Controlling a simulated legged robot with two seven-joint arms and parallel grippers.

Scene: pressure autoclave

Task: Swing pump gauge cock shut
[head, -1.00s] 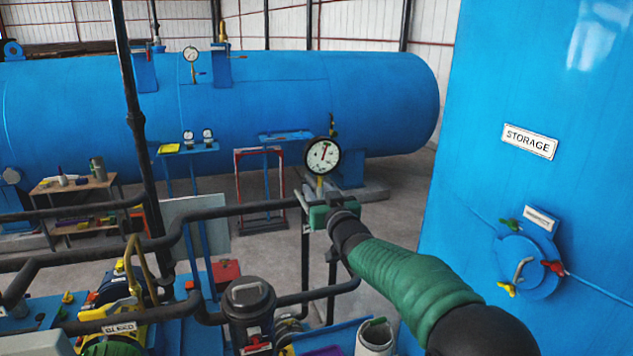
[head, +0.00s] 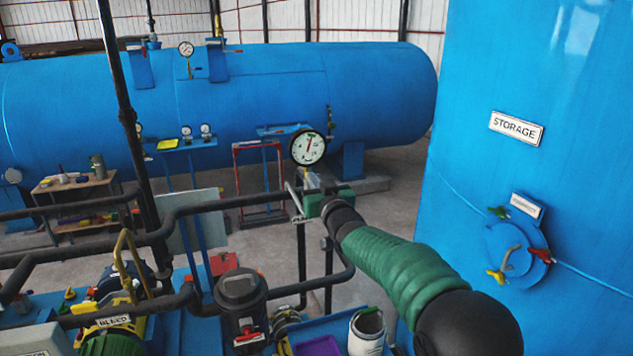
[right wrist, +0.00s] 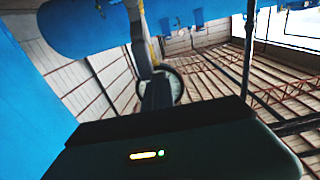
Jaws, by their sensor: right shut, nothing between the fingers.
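The round white pump gauge (head: 308,147) with a black rim and red needle stands above the dark pipework in the middle of the head view. A short stem (head: 312,180) with some yellow shows below it; the cock's handle cannot be made out there. My right gripper (head: 294,203) is just below and left of the gauge, its thin grey fingers shut and empty. Its green body partly hides the foot of the stem. I cannot tell whether the fingers touch the cock. In the right wrist view the gauge (right wrist: 173,88) is partly hidden behind my gripper. My left gripper is not in view.
A dark horizontal pipe (head: 225,204) runs left from beside my right gripper. A dark filter pot (head: 241,290) and a yellow-and-green pump (head: 118,305) stand lower left. The blue storage tank (head: 470,170) fills the right side. A large blue vessel (head: 260,90) lies behind.

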